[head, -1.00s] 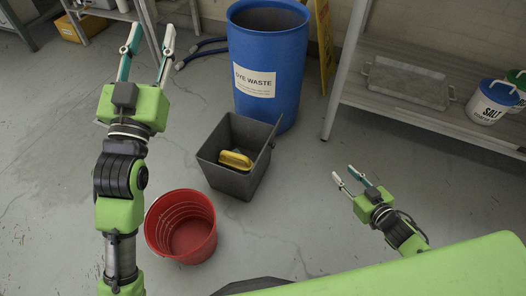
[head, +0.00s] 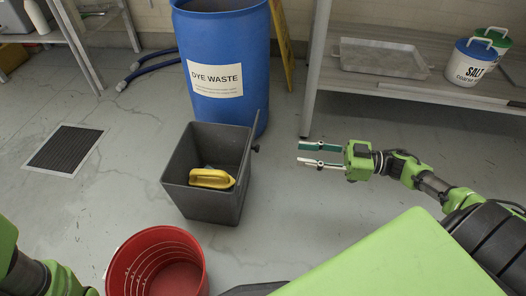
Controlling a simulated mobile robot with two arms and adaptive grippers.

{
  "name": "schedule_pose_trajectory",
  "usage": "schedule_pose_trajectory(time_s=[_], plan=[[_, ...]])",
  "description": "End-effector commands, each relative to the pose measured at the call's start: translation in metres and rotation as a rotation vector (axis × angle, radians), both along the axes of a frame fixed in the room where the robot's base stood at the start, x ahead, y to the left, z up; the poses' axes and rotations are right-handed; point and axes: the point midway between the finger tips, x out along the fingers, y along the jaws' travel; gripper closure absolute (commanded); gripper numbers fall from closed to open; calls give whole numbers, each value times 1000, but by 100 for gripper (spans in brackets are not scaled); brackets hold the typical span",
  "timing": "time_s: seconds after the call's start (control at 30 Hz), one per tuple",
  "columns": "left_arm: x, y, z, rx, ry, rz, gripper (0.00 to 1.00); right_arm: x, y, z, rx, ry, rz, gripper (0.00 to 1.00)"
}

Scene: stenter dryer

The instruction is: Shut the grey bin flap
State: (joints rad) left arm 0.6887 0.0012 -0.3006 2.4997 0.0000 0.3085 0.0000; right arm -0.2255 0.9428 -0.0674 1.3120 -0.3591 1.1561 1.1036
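The grey bin (head: 208,205) stands on the floor left of centre, open at the top. Its grey flap (head: 248,150) stands raised along the bin's right side, seen nearly edge-on, with a small dark knob (head: 256,149) on its outer face. A yellow object with a handle (head: 211,179) lies inside the bin. My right gripper (head: 304,153) is to the right of the flap, pointing left at it. Its two fingers are apart with nothing between them, and a gap separates them from the knob. My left gripper is out of view; only green arm parts show at lower left.
A red bucket (head: 122,268) stands in front of the bin. A blue dye waste drum (head: 222,113) stands close behind it. A metal shelf (head: 395,85) with a tray and tubs is at the back right. A floor drain (head: 66,150) lies left. The floor right of the bin is clear.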

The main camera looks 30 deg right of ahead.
Motion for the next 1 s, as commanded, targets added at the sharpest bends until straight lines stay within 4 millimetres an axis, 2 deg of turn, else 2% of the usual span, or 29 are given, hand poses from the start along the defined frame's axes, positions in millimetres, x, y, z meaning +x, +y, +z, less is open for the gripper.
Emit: schedule_pose_trajectory(time_s=[0.03, 0.3, 0.5, 0.7, 0.97, 1.0], plan=[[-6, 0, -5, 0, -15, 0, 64, 6, 9, -3, 2, -5, 3, 68], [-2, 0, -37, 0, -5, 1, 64, 41, 56, -5, 1, -7, 2, 68], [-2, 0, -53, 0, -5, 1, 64, 61, 81, -4, 1, -3, 1, 68], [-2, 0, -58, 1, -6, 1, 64, 69, 92, -1, 1, -2, -1, 68], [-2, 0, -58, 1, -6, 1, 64, 70, 94, 0, 0, -1, -2, 68], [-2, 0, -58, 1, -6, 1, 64, 70, 94, 0, 0, -1, -2, 70]])
